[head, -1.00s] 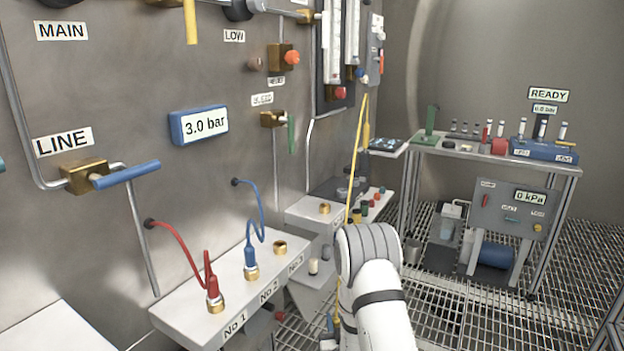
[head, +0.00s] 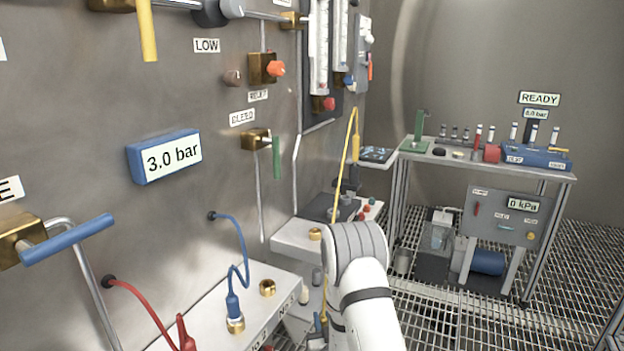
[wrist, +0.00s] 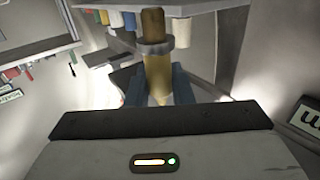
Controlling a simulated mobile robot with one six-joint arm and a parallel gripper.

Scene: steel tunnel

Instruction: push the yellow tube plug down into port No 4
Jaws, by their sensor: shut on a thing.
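My gripper (wrist: 158,84) is shut on the yellow plug (wrist: 156,68) in the wrist view, with a blue finger on each side. The plug's brownish end and paler collar stick out beyond the fingers. In the head view my white arm hides most of the plug and gripper. The yellow tube (head: 342,172) loops from the wall down behind my arm. An empty brass port (head: 315,233) sits on the farther white ledge; its number is not readable, so I cannot confirm it is No 4. The plug appears apart from it.
The nearer ledge (head: 222,310) holds the blue plug (head: 233,306) in a port, the red plug (head: 186,335) and an empty brass port (head: 267,288). Blue lever (head: 68,240) and green lever (head: 276,157) jut from the wall. A bench (head: 480,165) stands at back right.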

